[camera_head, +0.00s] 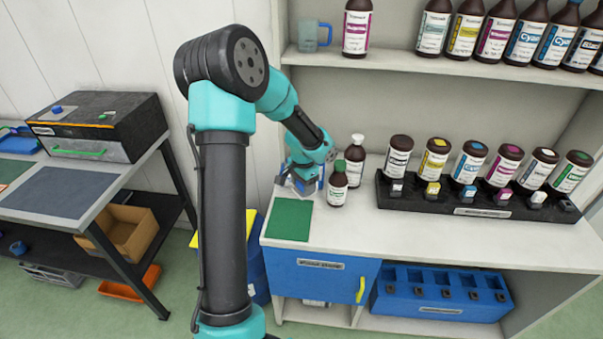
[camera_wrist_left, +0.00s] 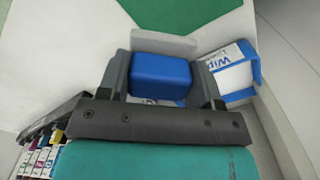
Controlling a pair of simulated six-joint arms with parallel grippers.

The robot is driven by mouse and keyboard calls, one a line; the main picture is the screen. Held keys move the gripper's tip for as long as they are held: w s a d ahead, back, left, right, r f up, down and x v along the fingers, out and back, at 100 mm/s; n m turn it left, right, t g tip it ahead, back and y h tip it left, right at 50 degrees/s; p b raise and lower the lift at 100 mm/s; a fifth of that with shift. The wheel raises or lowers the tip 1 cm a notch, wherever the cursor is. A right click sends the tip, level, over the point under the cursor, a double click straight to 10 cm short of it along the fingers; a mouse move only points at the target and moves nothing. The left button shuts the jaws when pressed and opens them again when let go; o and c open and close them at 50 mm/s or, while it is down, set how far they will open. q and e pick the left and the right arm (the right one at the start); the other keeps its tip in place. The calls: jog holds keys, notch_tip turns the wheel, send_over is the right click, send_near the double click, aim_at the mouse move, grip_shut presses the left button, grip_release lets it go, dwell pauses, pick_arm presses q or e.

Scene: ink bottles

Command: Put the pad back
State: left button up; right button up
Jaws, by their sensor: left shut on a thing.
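The left gripper (camera_head: 307,183) is low over the back left of the white counter, just behind the green mat (camera_head: 290,219). In the left wrist view, the left gripper (camera_wrist_left: 161,80) is shut on a blue block-shaped pad (camera_wrist_left: 161,74), with a grey finger on each side. A white and blue box marked "Wip..." (camera_wrist_left: 235,72) is close beside the right finger. The arm hides much of this spot in the head view, and I cannot tell whether the pad touches anything below it. The right gripper is not in view.
A brown bottle with a green cap (camera_head: 338,184) and a white-capped one (camera_head: 355,155) stand just right of the gripper. A black rack (camera_head: 470,208) with several upturned bottles is further right. The counter's front middle is clear.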

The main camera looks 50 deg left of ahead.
pick_arm(q)
jog(key=w+a, duration=0.3)
jog(key=w+a+f, duration=0.1)
jog(key=w+a, duration=0.2)
jog(key=a, duration=0.1)
jog(key=w+a, duration=0.4)
jog(key=shift+a+f, duration=0.2)
jog(key=shift+a, duration=0.05)
jog(key=shift+w+a, duration=0.1)
jog(key=shift+w+a+f, duration=0.15)
jog(key=shift+f, duration=1.65)
jog(key=shift+f, duration=0.15)
jog(key=o, duration=1)
jog(key=shift+c, duration=0.2)
notch_tip(320, 180, up, 12)
